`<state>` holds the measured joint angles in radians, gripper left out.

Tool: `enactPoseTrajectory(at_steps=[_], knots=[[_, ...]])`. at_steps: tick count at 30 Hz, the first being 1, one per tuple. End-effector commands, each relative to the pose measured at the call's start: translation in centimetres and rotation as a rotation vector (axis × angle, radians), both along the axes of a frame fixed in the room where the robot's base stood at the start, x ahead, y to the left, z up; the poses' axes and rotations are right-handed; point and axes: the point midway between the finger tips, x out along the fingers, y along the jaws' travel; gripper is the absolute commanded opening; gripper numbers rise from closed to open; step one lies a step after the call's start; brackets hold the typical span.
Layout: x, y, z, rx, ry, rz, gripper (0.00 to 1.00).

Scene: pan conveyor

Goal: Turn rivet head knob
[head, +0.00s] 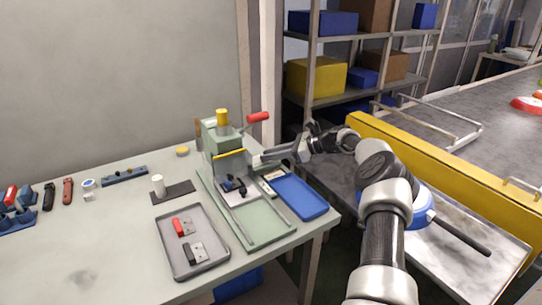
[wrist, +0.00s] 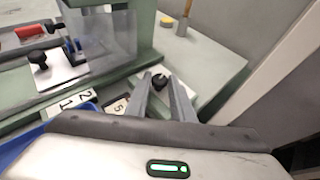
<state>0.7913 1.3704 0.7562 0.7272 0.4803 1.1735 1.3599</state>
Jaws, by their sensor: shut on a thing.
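A pale green press (head: 222,142) stands on the table, with a yellow cap on top and a red-handled lever (head: 258,117) at its right. My gripper (head: 258,159) reaches in from the right against the side of the press. The head view does not show this knob clearly.
A blue tray (head: 301,196) lies just below my gripper. A grey tray (head: 193,246) with red and black parts lies at the front. A clamp with a black knob (wrist: 38,60) sits on the press base. A yellow-sided conveyor (head: 450,178) is at the right.

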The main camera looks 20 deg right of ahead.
Motion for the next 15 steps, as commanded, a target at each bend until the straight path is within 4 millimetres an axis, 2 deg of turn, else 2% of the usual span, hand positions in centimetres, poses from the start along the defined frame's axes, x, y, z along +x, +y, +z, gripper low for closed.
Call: enactPoseTrajectory(at_steps=[8,9,12,15], knots=[[0.04,0.22,0.0,0.003,0.001,0.002,0.0],[0.04,0.23,0.0,0.003,0.001,0.002,0.25],[0.03,0.21,-0.01,0.003,0.0,0.001,0.38],[0.02,0.16,-0.02,0.002,0.001,0.001,0.38]])
